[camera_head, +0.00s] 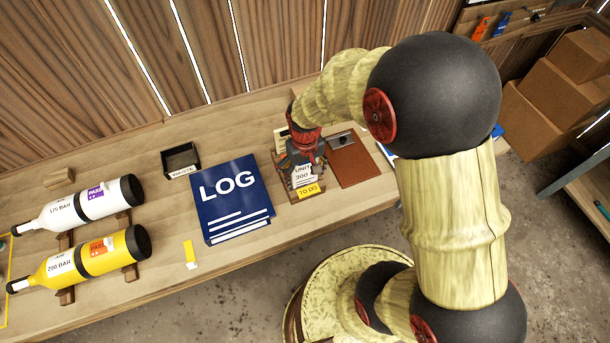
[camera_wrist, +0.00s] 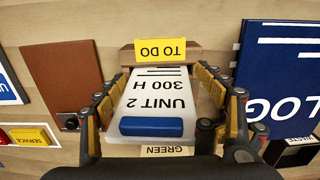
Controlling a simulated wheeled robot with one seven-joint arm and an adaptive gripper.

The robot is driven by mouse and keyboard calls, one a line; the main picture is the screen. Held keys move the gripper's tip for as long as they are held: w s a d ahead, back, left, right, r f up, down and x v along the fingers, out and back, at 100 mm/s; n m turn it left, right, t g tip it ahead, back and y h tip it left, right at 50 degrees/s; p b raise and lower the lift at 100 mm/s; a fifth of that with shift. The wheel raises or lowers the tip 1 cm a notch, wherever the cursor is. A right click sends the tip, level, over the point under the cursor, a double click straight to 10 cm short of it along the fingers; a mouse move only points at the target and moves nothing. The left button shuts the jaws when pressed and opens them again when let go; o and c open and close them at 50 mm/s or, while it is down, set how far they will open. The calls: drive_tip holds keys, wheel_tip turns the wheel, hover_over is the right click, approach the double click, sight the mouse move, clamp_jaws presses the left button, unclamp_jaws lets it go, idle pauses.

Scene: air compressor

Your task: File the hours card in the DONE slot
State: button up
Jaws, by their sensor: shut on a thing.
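The hours card (camera_wrist: 153,86) is white, reads "UNIT 2 300 H" and has a blue strip at one end. My gripper (camera_wrist: 159,98) is shut on the card, with a finger along each side. In the head view my gripper (camera_head: 303,152) is over the wooden holder, and the card (camera_head: 303,174) shows below it. A yellow TO DO label (camera_head: 309,190) is on the holder's front, right by the card's end. I cannot tell whether the card touches the holder. I see no readable DONE label; my gripper hides part of the holder.
A blue LOG book (camera_head: 232,205) lies left of the holder, and a brown clipboard (camera_head: 351,163) lies right of it. A black WASTE tray (camera_head: 180,160) and two bottles (camera_head: 75,213) are farther left. A small yellow-and-white piece (camera_head: 190,253) lies near the front edge.

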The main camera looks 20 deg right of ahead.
sight(304, 182)
drive_tip(key=shift+a, duration=0.1)
drive_tip(key=shift+c, duration=0.2)
drive_tip(key=shift+w+r, duration=0.1)
drive_tip(key=shift+r, duration=0.25)
drive_tip(key=c, duration=0.3)
wheel_tip(304, 182, up, 8)
drive_tip(key=shift+r+p, duration=0.25)
drive_tip(key=shift+p, duration=0.95)
clamp_jaws()
drive_tip(key=w+d+r+n+t+h+p, duration=0.2)
drive_tip(key=w+d+r+h, duration=0.1)
drive_tip(key=w+h, duration=0.2)
drive_tip(key=shift+w+d+r+h, duration=0.25)
drive_tip(key=shift+d+h, duration=0.1)
drive_tip(key=shift+h, duration=0.55)
